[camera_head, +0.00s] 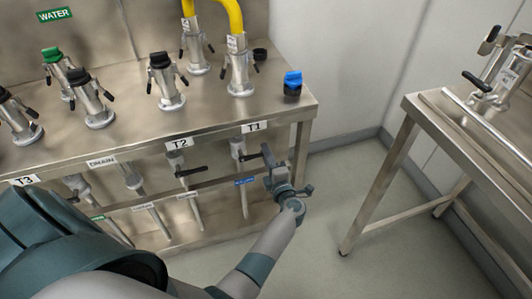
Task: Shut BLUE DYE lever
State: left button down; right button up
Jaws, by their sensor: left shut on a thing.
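The BLUE DYE lever (251,157) is a short black handle on the valve under the T1 label, at the right end of the bench front. It points right, roughly level, across its upright pipe (244,198). A small blue tag (245,181) hangs on that pipe; its text is too small to read surely. My left gripper (268,156) is at the lever's outer end and shut on it. The gripper body hides the lever's tip and the exact grip. My right gripper is not in view.
The T2 valve with a black lever (190,171) is left of T1. Capped couplings and a blue-capped fitting (292,84) stand on the steel bench (215,112). A second steel table (440,122) stands at right. Bare floor (335,185) lies between them.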

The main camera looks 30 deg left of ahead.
pick_arm(q)
jog(key=c, duration=1.7)
grip_release()
jog(key=shift+d+f, duration=0.1)
